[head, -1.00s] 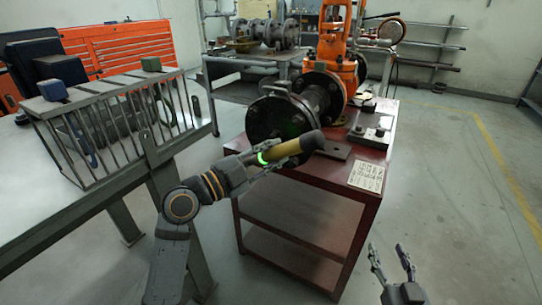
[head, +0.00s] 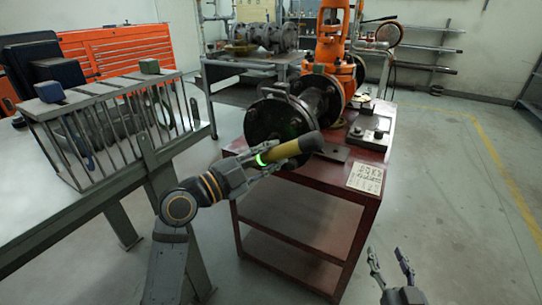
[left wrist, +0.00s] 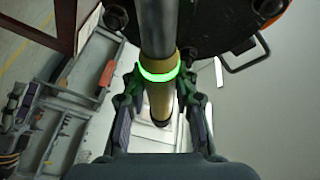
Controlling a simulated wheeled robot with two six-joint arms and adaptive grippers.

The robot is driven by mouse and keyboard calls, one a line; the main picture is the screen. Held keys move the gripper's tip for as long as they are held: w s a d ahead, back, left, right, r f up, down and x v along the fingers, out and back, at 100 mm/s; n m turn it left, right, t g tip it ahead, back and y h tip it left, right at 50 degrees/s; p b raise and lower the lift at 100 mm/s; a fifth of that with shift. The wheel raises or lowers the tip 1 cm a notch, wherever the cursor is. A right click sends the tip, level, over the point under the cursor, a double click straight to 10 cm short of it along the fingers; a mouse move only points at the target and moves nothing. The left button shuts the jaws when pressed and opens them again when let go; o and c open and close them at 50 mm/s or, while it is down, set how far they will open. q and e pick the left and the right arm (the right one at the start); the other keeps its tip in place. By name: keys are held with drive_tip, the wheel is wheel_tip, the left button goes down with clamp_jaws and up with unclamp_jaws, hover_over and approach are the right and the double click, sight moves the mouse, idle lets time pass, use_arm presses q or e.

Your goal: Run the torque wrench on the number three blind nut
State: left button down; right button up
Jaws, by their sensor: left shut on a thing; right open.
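The torque wrench (head: 283,149) has a yellow body, a dark end and a glowing green ring. My left gripper (head: 260,160) is shut on it, in front of the black flange. In the left wrist view the wrench (left wrist: 160,104) runs between the fingers of my left gripper (left wrist: 158,98), with its grey shaft reaching up past the flange. The round black flange (head: 262,122) of the valve assembly carries bolts and nuts around its rim. I cannot tell which is number three, nor whether the wrench touches a nut. My right gripper (head: 390,266) is open and empty at the lower right.
The valve stands on a red cart (head: 315,182) with a paper label and a small block on top. An orange valve body (head: 331,45) rises behind the flange. A barred rack (head: 110,115) stands on the left table. The floor at right is clear.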

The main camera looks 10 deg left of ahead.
use_arm(q)
drive_tip(key=shift+w+r, duration=0.1)
drive_tip(key=shift+w+d+b, duration=0.3)
drive_tip(key=shift+w, duration=0.45)
drive_tip(key=shift+w+d+b, duration=0.25)
drive_tip(key=shift+w+b, duration=0.05)
drive_tip(key=shift+w, duration=0.4)
drive_tip(key=shift+w+d+b, duration=0.25)
drive_tip(key=shift+w+b, duration=0.4)
drive_tip(key=shift+b, duration=0.55)
idle(1.6)
drive_tip(key=shift+w+r, duration=0.1)
drive_tip(key=shift+w, duration=0.05)
idle(0.8)
drive_tip(key=shift+b, duration=0.9)
idle(1.0)
drive_tip(key=shift+s, duration=0.25)
